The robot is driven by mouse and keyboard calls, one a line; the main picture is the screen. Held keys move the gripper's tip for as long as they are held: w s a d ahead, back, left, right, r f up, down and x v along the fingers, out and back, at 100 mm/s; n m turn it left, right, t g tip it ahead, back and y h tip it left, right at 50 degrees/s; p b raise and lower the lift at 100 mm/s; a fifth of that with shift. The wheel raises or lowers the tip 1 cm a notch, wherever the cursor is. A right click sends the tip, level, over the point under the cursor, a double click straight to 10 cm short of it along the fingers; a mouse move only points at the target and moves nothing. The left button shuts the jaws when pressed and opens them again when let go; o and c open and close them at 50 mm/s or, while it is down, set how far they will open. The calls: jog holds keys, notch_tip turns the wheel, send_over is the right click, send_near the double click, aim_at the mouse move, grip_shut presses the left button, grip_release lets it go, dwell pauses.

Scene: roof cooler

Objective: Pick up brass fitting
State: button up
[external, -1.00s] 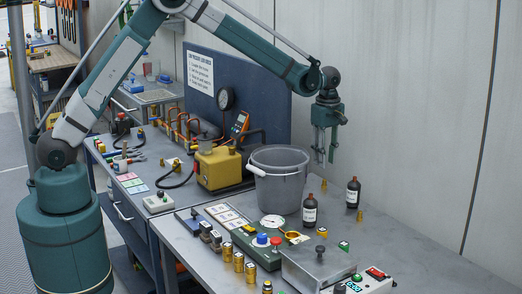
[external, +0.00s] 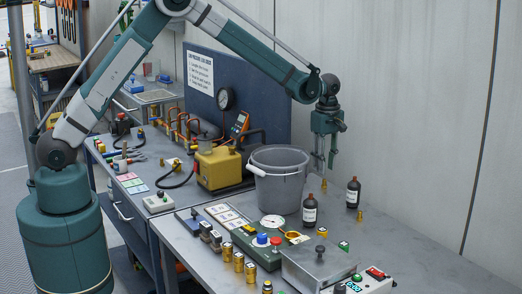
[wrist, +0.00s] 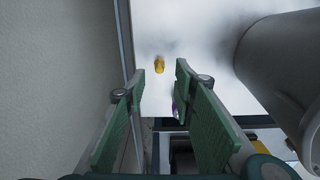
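A small brass fitting (external: 324,185) stands upright on the grey bench, behind and right of the bucket. In the wrist view a brass-yellow piece (wrist: 159,65) shows on the pale bench top, in the gap ahead of my fingers. My gripper (external: 323,169) points down just above this fitting. Its two green-padded fingers (wrist: 160,85) are apart with nothing between them. A second small brass fitting (external: 360,216) stands in front of the dark bottle. Several larger brass fittings (external: 239,262) stand near the bench front.
The grey bucket (external: 277,178) is close on the left of my gripper and fills the right of the wrist view (wrist: 285,75). Two brown bottles stand nearby, one (external: 353,192) on the right and one (external: 309,211) in front. The wall (external: 420,120) is close behind.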

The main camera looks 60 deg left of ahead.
aim_at(324, 183)
jog(key=shift+a+f, duration=0.1)
jog(key=shift+f, duration=2.5)
jog(key=shift+c, duration=0.3)
grip_shut()
